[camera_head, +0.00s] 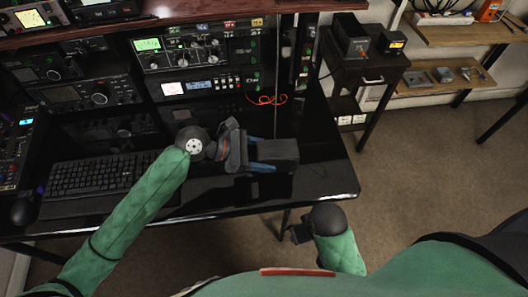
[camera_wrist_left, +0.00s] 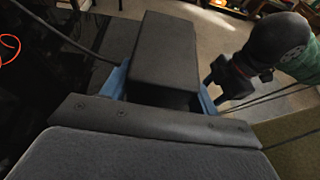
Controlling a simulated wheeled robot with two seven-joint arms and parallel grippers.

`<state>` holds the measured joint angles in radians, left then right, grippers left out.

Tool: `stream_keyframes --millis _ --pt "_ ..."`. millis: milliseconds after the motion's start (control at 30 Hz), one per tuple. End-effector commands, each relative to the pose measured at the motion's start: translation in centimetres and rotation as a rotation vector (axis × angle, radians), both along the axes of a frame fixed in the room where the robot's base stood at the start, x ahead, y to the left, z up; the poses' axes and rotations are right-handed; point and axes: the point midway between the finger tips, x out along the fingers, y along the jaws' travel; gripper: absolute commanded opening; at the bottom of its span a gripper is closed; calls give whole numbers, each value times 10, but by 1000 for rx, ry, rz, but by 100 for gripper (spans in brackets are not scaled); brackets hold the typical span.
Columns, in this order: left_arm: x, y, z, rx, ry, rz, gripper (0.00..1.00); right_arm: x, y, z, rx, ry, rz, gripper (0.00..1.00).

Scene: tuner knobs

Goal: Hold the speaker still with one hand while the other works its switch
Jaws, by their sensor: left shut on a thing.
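The speaker, a dark box (camera_head: 280,153), is at the front right part of the black desk. My left gripper (camera_head: 260,154) is shut on it, with one blue finger on each side. In the left wrist view the speaker (camera_wrist_left: 165,50) sits between the blue fingers (camera_wrist_left: 160,90). I cannot make out its switch in either view. My right gripper (camera_head: 299,234) is low, off the desk's front edge, partly hidden by its own wrist. In the left wrist view my right gripper (camera_wrist_left: 228,82) shows dark beyond the speaker's right side; its opening is unclear.
A black keyboard (camera_head: 95,186) and a mouse (camera_head: 22,212) lie on the left of the desk. Radio units (camera_head: 195,48) stand along the back. A red cable (camera_head: 268,99) lies behind the speaker. A dark side table (camera_head: 370,70) and wooden shelves (camera_head: 440,85) stand right, beyond open carpet.

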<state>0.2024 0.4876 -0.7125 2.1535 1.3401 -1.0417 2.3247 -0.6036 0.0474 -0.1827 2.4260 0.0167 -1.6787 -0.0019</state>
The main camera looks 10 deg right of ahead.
Motion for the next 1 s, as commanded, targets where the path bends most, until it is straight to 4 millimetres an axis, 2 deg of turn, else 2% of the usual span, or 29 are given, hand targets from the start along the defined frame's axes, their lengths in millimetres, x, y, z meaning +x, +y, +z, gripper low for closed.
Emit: stream_keyframes --millis 533,1000 --pt "0 0 -12 -1 1 1 40 3 0 1 -1 -6 0 51" --pt "0 0 -24 -1 1 1 40 -4 0 -2 -1 7 1 51"
